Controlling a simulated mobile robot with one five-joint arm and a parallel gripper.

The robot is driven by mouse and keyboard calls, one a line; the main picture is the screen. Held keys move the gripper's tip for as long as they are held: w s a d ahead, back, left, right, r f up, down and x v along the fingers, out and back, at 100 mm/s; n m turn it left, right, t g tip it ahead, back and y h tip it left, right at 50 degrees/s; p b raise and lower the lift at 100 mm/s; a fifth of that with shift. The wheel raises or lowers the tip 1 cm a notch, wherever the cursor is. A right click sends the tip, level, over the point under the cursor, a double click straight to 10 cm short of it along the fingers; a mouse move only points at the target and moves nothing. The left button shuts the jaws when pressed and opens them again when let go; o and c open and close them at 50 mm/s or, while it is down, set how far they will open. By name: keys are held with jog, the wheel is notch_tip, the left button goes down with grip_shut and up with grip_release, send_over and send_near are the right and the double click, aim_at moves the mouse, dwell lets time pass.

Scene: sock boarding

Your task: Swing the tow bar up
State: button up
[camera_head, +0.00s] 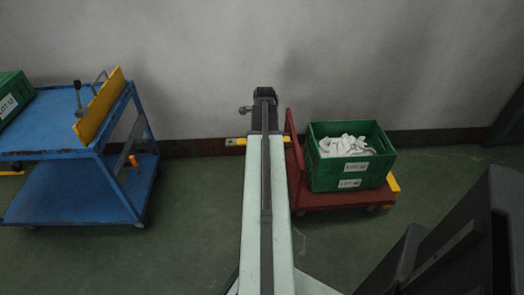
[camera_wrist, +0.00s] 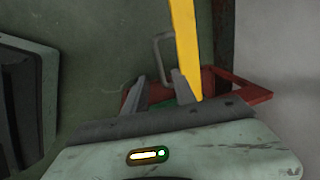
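The tow bar, a narrow yellow bar (camera_head: 235,142), shows low beside the red trolley (camera_head: 340,199) in the head view, partly hidden behind my arm. In the wrist view the yellow bar (camera_wrist: 185,42) runs down from the top edge to beside my right finger. A grey loop handle (camera_wrist: 158,48) stands out on its left side. My gripper (camera_wrist: 161,86) has its two fingers apart, with nothing visibly held between them. The right finger lies close to the bar; I cannot tell whether they touch. The bar's lower end is hidden behind my gripper.
A green crate (camera_head: 349,180) of white socks stands on the red trolley, near the wall. A blue cart (camera_head: 75,188) with a yellow board (camera_head: 99,107) and another green crate (camera_head: 12,95) stands at left. Green floor is clear between the cart and my arm.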

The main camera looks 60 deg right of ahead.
jog(key=f+b, duration=0.1)
jog(key=f, duration=0.1)
jog(key=f+b, duration=0.1)
jog(key=b, duration=0.1)
jog(key=f+b, duration=0.1)
jog(key=f, duration=0.1)
jog(key=shift+w+d+f, duration=0.3)
jog(key=shift+d, duration=0.1)
jog(key=shift+r, duration=0.1)
grip_shut()
jog(key=shift+a, duration=0.1)
dwell(0.6)
